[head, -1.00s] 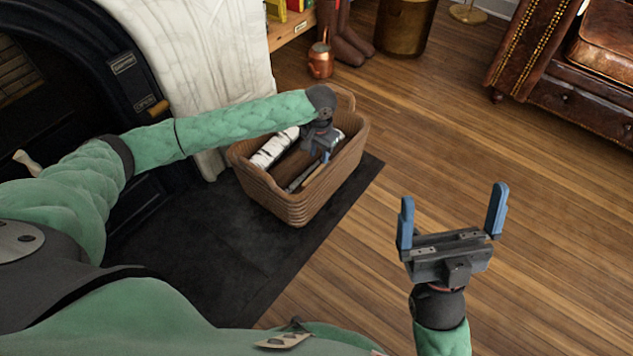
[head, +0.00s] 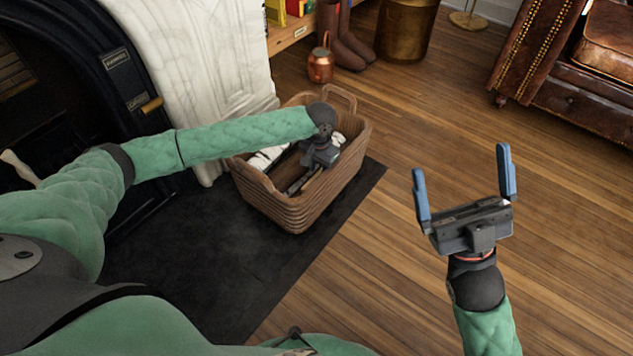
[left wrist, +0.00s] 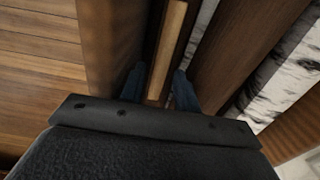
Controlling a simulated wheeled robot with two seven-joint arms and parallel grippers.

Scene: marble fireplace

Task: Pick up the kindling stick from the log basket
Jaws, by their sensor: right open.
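The log basket (head: 290,205) is brown, woven and stands on a dark hearth slab. My left gripper (head: 308,180) reaches down inside it, its fingers largely hidden in the head view. In the left wrist view, a narrow light-wood kindling stick (left wrist: 166,50) runs between the two blue fingers of my left gripper (left wrist: 158,88). Narrow dark gaps show beside the stick, and the fingers look apart from it. My right gripper (head: 464,190) is open and empty over the wooden floor.
White-barked birch logs (left wrist: 288,70) and a brown log (left wrist: 240,45) lie beside the stick. The basket wall (left wrist: 112,40) is close on the other side. A copper pot (head: 320,66) stands behind the basket.

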